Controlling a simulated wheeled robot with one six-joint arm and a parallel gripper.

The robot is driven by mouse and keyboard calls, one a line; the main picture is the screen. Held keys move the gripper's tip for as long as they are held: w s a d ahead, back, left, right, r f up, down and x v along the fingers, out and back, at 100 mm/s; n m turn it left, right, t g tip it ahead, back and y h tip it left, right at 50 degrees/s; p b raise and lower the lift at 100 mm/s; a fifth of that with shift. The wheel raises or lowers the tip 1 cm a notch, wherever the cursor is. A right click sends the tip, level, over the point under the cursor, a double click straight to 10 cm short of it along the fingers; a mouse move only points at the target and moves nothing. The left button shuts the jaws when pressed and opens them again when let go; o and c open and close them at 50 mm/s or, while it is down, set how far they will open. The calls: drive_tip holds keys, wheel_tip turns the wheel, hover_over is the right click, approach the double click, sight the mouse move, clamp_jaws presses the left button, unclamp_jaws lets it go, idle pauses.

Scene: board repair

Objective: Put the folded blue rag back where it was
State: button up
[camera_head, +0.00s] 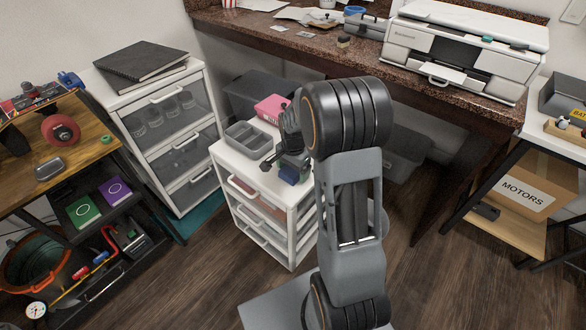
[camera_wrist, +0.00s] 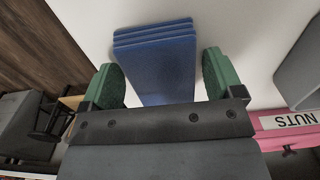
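The folded blue rag (camera_wrist: 157,65) lies on a white surface in the wrist view, its layered edge facing away from my gripper. In the head view the rag (camera_head: 289,175) shows as a small blue patch at the front right of the white drawer unit's top (camera_head: 247,172). My gripper (camera_wrist: 163,82) has green fingertips, one on each side of the rag, with narrow gaps between rag and fingers. It looks open around the rag. In the head view my gripper (camera_head: 292,160) is low over the unit, partly hidden by my arm. The rag's near end is hidden behind the gripper body.
The pink box, labelled NUTS, also shows in the wrist view (camera_wrist: 285,136). A taller drawer unit (camera_head: 165,115) stands left, a stone-topped bench (camera_head: 270,40) behind.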

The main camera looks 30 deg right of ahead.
drive_tip(key=shift+o, duration=0.5)
wheel_tip(320, 180, up, 12)
drive_tip(key=p, duration=0.3)
drive_tip(key=s+a+r+n+t, duration=0.1)
drive_tip(key=s+a+r+n, duration=0.1)
drive_tip(key=s+a+n, duration=0.2)
drive_tip(key=s+a+r+n+t, duration=0.2)
drive_tip(key=s+a+n, duration=0.2)
drive_tip(key=s+n, duration=0.5)
drive_tip(key=s, duration=0.2)
drive_tip(key=shift+s+a, duration=0.35)
drive_tip(key=shift+a, duration=0.05)
